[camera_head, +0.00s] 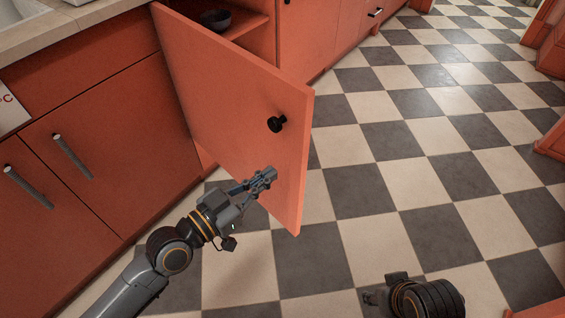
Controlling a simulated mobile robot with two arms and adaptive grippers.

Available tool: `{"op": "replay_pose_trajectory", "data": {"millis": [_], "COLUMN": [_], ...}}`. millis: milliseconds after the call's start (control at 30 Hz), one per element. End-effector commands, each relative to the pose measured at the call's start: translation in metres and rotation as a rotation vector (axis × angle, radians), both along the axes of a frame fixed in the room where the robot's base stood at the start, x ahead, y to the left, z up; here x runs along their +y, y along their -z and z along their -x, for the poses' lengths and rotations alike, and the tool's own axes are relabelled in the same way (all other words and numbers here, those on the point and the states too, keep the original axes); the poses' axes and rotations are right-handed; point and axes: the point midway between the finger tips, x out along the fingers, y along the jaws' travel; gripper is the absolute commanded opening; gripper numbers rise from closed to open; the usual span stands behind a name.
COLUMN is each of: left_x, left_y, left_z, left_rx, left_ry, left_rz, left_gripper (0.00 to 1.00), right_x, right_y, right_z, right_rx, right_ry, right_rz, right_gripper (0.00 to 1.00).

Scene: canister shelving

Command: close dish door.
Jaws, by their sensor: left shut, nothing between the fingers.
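An orange-red cabinet door (225,95) stands open, swung out over the floor. A black round knob (277,124) is on the face toward me, near its free edge. Behind the door, part of the open cabinet shows a shelf (247,24) with a dark bowl (215,19) on it. My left gripper (265,178) is shut and empty, at the door's face below the knob; I cannot tell whether it touches the door. My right gripper (371,298) is low at the bottom edge, partly hidden by its own wrist, so its fingers are unclear.
Closed cabinet doors with bar handles (72,156) stand at the left under a countertop (40,30). More orange cabinets line the back and the right edge. The checkered floor (430,150) right of the door is clear.

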Motion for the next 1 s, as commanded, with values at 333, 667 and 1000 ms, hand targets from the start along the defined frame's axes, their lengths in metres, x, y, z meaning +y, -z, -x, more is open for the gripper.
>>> {"op": "replay_pose_trajectory", "data": {"millis": [333,667,1000], "left_x": [-0.032,-0.036,-0.043], "left_y": [0.0,0.0,-0.002], "left_z": [-0.032,-0.036,-0.042], "left_rx": [-0.001,0.0,0.0], "left_ry": [0.0,0.001,-0.011], "left_rz": [0.001,-0.001,0.003], "left_gripper": [0.0,0.0,0.0], "right_x": [0.0,0.0,0.0], "right_y": [0.001,0.001,-0.003], "right_z": [0.0,0.0,0.0], "right_rx": [0.0,0.0,0.0], "right_ry": [0.0,0.0,0.0], "right_rz": [0.0,0.0,-0.001], "right_gripper": [0.4,0.4,0.4]}}
